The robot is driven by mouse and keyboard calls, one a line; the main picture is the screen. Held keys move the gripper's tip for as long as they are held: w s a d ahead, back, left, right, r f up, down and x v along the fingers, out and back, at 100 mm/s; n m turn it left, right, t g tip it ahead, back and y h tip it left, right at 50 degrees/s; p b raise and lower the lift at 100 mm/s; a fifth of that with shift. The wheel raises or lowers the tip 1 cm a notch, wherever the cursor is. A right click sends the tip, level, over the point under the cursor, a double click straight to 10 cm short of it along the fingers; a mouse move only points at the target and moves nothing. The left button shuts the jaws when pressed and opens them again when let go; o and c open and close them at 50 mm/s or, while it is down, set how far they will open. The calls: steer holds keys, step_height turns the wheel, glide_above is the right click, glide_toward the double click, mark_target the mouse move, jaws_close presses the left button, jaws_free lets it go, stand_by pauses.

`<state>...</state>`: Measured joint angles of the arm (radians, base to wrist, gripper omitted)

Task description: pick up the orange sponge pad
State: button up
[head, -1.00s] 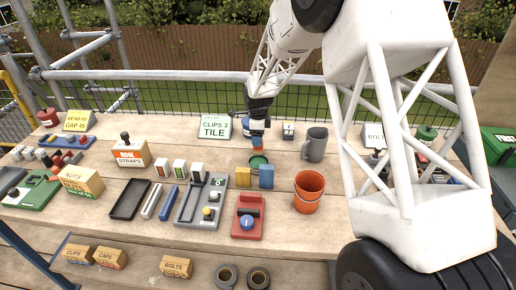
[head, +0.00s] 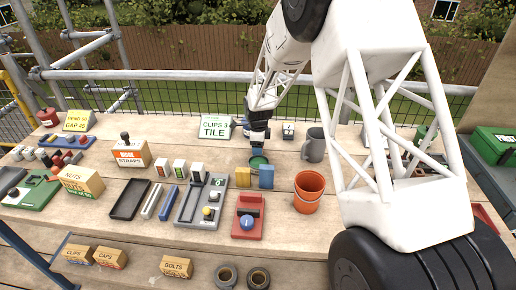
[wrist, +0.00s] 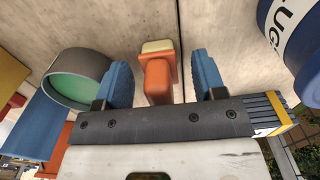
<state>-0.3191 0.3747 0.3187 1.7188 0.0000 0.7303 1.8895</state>
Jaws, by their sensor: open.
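The orange sponge pad (wrist: 158,75) shows in the wrist view as an orange block with a cream end. It is between the two blue fingers of my gripper (wrist: 164,82), with a gap on each side. My gripper is open around it and not closed on it. In the head view my gripper (head: 258,142) points down at the bench just behind the green round tin (head: 258,162), and it hides the pad there.
The tin (wrist: 78,80) stands close left of my fingers in the wrist view; a white and blue container (wrist: 297,40) is at right. In the head view, yellow (head: 243,177) and blue (head: 266,176) blocks, an orange bucket (head: 309,192) and a grey mug (head: 314,146) stand nearby.

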stand_by(0.5)
steer(key=c, duration=1)
steer(key=shift+r, duration=0.1)
steer(key=shift+r, duration=4.95)
